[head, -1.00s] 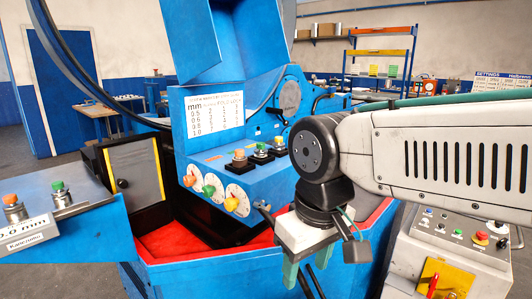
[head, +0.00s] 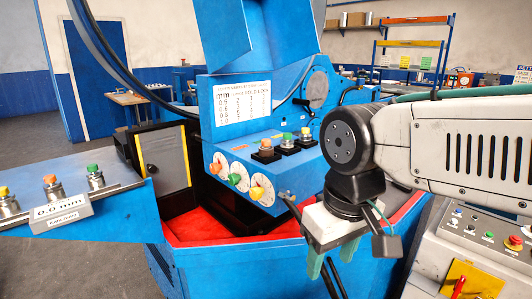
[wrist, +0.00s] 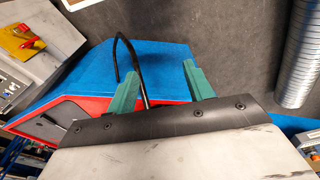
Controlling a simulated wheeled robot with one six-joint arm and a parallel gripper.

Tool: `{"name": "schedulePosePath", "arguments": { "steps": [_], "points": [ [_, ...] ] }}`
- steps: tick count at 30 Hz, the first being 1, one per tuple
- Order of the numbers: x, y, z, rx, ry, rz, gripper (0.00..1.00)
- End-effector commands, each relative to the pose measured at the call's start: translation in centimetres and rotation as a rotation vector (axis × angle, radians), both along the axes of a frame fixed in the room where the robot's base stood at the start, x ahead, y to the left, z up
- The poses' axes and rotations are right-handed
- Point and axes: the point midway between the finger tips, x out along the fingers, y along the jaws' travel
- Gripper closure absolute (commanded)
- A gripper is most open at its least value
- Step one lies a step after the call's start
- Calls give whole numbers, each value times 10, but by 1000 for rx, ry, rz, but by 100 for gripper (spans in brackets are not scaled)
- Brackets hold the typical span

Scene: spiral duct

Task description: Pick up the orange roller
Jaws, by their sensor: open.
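On the blue ledge at the left of the head view stand metal rollers with coloured tops: a yellow one (head: 5,198), an orange one (head: 52,188) and a green one (head: 95,177). Another orange-topped piece (head: 266,147) sits in a black block on the blue machine, beside a green-topped and a yellow-topped one. My gripper (head: 332,258) points down at the right of the machine, well away from the ledge. Its green fingers are apart. In the wrist view the gripper (wrist: 160,82) is open, with no roller between its fingers.
The blue machine (head: 230,170) with a red-lined tray (head: 205,227) stands between my gripper and the ledge. A dark bent rod (wrist: 120,48) shows near the fingers. A grey control box (head: 480,235) is at the right; a ribbed duct (wrist: 296,60) is in the wrist view.

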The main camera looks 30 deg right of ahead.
Motion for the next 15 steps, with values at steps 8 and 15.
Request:
{"name": "schedulePosePath", "arguments": {
  "steps": [8,15],
  "points": [
    [8,6,2,57,3,-75,51],
    [94,36,24,538,57,-759,51]
  ]
}}
